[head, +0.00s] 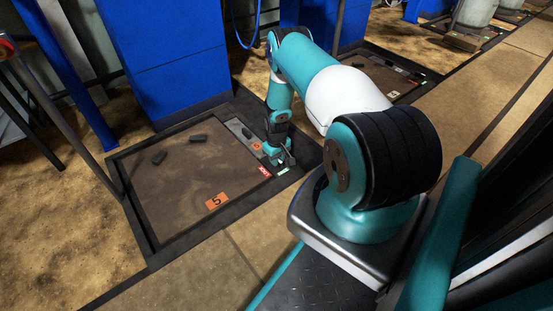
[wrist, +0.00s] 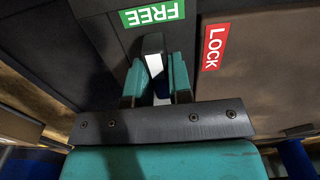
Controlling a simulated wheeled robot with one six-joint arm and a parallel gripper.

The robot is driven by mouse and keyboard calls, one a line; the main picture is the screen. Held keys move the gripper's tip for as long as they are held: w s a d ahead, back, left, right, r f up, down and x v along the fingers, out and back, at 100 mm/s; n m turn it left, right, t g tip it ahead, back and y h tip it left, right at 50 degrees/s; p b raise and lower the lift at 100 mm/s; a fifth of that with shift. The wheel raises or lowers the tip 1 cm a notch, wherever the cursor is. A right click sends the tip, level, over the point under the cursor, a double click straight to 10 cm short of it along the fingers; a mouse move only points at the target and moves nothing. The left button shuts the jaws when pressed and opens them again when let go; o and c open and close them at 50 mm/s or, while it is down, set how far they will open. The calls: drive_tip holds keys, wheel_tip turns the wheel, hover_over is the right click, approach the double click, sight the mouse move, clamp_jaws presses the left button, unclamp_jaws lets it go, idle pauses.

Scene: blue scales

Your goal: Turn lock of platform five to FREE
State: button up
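Platform five (head: 170,215) is a low, dirt-brown plate in a dark frame, marked by an orange label "5" (head: 216,201). At its right corner are the red LOCK label (head: 264,170) and the green FREE label (head: 283,170). In the wrist view the FREE label (wrist: 152,14) is at the top and the LOCK label (wrist: 215,47) is to its right. The dark lock lever (wrist: 153,43) points at the FREE label. My gripper (head: 280,160) is down at the lock. Its teal fingers (wrist: 157,75) sit closely on both sides of the lever; their contact faces are partly hidden.
Dark loose pieces (head: 159,158) lie on the platform. A blue cabinet (head: 165,60) stands behind it, and a metal rail (head: 55,105) runs at the left. Another platform (head: 400,75) lies farther back. The floor in front (head: 215,260) is clear.

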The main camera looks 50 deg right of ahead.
drive_tip(key=o, duration=0.4)
drive_tip(key=shift+r, duration=0.15)
wheel_tip(320, 180, up, 17)
drive_tip(key=p, duration=0.9)
drive_tip(key=shift+r, duration=0.1)
